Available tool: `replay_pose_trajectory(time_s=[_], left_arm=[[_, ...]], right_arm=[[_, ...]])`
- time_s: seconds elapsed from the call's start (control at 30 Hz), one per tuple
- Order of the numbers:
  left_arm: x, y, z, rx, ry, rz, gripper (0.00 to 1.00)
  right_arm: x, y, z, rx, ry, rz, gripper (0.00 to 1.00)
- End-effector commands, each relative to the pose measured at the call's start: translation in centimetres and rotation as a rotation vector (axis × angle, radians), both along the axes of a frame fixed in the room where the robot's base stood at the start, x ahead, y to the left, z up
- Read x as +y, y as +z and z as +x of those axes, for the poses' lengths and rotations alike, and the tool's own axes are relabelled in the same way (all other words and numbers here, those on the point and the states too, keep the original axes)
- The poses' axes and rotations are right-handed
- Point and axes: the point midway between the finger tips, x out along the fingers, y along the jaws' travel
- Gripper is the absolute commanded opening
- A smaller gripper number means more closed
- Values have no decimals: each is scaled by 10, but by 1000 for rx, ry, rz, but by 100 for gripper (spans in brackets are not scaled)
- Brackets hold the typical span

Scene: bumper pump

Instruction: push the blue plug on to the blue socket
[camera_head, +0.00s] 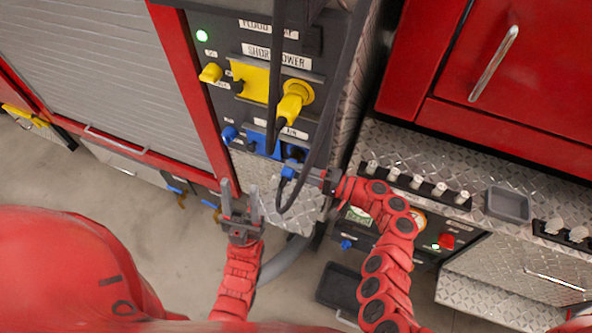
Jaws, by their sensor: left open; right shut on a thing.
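The blue plug (288,173) is on the end of a black cable, below the blue socket (294,151) in the head view. My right gripper (310,178) comes in from the right and is shut on the plug. The socket sits at the right of the blue plate (259,139), low on the dark panel, and is partly hidden by hanging black cables. I cannot tell how far the plug is from the socket in depth. My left gripper (240,190) is open and empty, pointing up, below and left of the plug.
A yellow plug (293,100) is in the yellow socket above. A diamond-plate ledge (425,165) with several switches is at right. Open floor (110,185) lies at left.

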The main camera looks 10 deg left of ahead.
Motion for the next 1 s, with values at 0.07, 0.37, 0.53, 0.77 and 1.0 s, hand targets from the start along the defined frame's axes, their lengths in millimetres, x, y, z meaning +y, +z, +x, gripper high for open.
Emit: replay_pose_trajectory(time_s=[0.07, 0.37, 0.53, 0.77, 1.0], left_arm=[[0, 0, 0, 0, 0, 0, 50], [0, 0, 0, 0, 0, 0, 50], [0, -3, 0, 0, 0, 0, 50], [0, -4, 0, 0, 0, 0, 50], [0, -5, 0, 0, 0, 0, 50]], right_arm=[[0, 1, 0, 0, 0, 1, 0], [0, 1, 0, 0, 1, 1, 0], [0, -1, 0, 1, 0, 1, 0], [0, 0, 0, 1, 1, 0, 0], [0, 0, 0, 1, 1, 1, 0]])
